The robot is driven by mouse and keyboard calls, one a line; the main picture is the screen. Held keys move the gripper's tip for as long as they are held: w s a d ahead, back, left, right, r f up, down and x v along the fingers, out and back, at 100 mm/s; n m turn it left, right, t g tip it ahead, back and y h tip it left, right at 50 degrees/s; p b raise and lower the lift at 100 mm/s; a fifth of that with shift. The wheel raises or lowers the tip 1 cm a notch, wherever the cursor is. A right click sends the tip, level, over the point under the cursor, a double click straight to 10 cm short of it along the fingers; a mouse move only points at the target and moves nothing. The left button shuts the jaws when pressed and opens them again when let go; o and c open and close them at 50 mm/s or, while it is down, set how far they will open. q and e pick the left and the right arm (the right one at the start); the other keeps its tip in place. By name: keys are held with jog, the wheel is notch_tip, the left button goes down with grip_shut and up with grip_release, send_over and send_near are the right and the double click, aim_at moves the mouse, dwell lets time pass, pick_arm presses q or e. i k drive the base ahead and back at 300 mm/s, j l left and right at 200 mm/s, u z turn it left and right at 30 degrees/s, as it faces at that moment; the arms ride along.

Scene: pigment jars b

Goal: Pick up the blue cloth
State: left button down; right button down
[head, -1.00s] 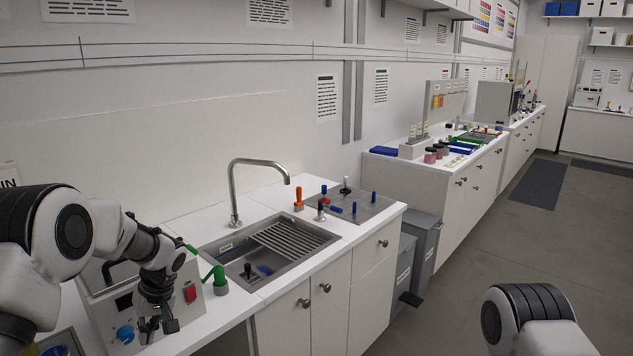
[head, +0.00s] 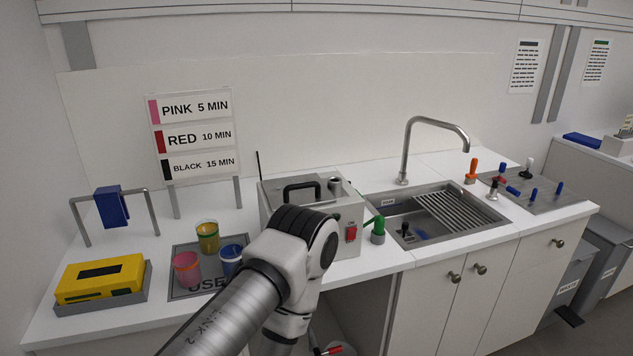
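The blue cloth (head: 111,207) hangs folded over the bar of a grey metal rail (head: 78,222) at the left of the white counter. My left arm rises across the bottom middle of the head view and bends in front of the metal machine. Its gripper does not show. My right arm and gripper are out of view. Nothing touches the cloth, and its front face is in plain sight.
A yellow box (head: 100,277) sits in a grey tray in front of the rail. Pink, yellow and blue cups stand on a grey mat (head: 187,290) to its right. A metal machine (head: 350,212) and a sink (head: 400,212) stand further right. Bare counter (head: 150,240) lies between rail and mat.

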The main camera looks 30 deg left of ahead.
aim_at(112, 208)
jog(key=u, duration=2.1)
